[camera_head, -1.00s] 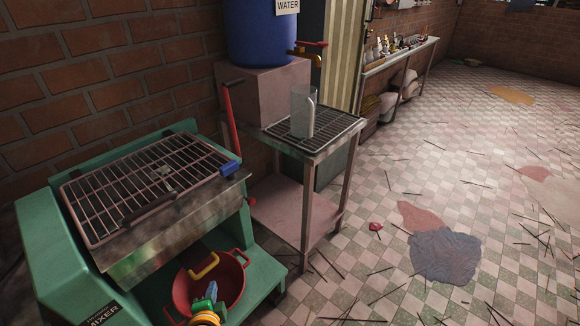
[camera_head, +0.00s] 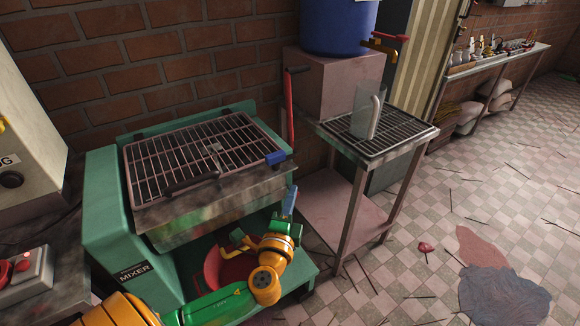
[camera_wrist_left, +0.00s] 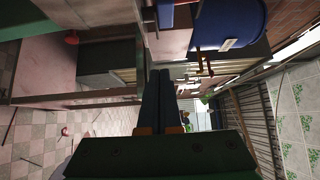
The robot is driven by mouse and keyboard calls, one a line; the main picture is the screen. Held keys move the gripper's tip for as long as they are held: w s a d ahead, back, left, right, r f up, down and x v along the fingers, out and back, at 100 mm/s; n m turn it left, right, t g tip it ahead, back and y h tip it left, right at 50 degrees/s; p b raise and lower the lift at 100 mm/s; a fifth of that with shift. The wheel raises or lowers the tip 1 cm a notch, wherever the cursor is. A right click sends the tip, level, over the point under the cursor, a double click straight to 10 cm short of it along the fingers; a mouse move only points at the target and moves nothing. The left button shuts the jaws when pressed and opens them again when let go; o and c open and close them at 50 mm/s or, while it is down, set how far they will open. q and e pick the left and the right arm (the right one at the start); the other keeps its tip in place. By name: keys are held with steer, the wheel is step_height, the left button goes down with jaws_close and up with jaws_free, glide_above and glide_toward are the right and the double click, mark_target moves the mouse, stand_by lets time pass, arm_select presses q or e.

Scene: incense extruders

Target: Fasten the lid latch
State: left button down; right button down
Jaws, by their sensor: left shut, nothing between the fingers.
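The green mixer (camera_head: 112,215) stands at the left in the head view. Its barred grate lid (camera_head: 190,150) lies down flat over the top, with a dark handle (camera_head: 190,184) along its front. A blue latch piece (camera_head: 276,158) sits at the lid's front right corner. My left gripper (camera_head: 289,198) points upward below and slightly right of the latch, apart from it. Its fingers are together and empty; they also show closed in the left wrist view (camera_wrist_left: 158,98). Whether the latch is engaged cannot be told. My right gripper is not visible.
A red basin (camera_head: 215,270) sits in the mixer's lower opening, partly behind my left arm. A red lever (camera_head: 289,110) rises behind the latch. A metal stand (camera_head: 362,195) with a clear jug (camera_head: 366,110) is close on the right. Open floor lies further right.

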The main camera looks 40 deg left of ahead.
mark_target(292, 158)
arm_select(q)
steer(key=x, duration=0.3)
steer(key=a+x, duration=0.1)
steer(key=x, duration=0.2)
steer(key=a+x, duration=0.1)
steer(key=x, duration=0.2)
steer(key=shift+s, duration=0.25)
steer(key=shift+w+a, duration=0.1)
steer(key=shift+a, duration=0.45)
